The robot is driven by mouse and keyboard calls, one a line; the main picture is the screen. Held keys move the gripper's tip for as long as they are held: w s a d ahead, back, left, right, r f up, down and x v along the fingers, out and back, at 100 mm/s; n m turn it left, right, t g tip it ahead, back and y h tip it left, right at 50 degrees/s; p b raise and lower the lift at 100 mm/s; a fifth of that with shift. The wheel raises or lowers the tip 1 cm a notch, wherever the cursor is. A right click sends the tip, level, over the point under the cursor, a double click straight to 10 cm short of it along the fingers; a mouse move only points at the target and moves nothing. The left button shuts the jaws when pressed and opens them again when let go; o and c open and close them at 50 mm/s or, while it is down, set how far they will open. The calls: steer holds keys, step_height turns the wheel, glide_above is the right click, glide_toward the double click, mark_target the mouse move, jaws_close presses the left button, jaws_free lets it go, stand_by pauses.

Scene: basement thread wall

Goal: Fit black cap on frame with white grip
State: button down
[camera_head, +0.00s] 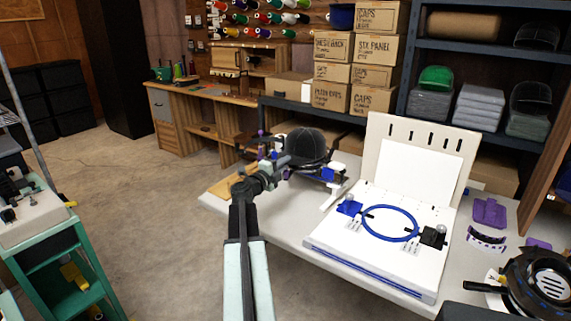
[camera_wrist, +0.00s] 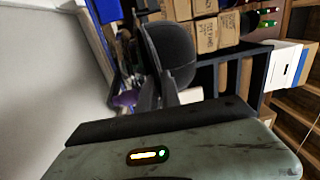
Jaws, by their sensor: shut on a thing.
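The black cap (camera_head: 305,143) is at the left part of the white table, with its crown up in the head view. My gripper (camera_head: 286,160) is shut on the cap at its near left edge. In the wrist view the dark cap (camera_wrist: 172,50) stands beyond the finger tips (camera_wrist: 165,95). The frame with the white grip (camera_head: 334,193) is just below and right of the cap, with blue parts (camera_head: 327,174) beside it. The cap overlaps part of the frame, and I cannot tell whether they touch.
A white hooping board with a blue ring (camera_head: 390,223) fills the middle of the table (camera_head: 285,212). Purple pieces (camera_head: 490,212) and a black round device (camera_head: 540,285) lie at right. Cardboard boxes (camera_head: 345,60) stand behind. A green cart (camera_head: 45,255) is at left; the floor between is clear.

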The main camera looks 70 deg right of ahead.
steer(key=c, duration=1.5)
jaws_free()
steer(key=v, duration=0.7)
steer(key=shift+a, duration=0.3)
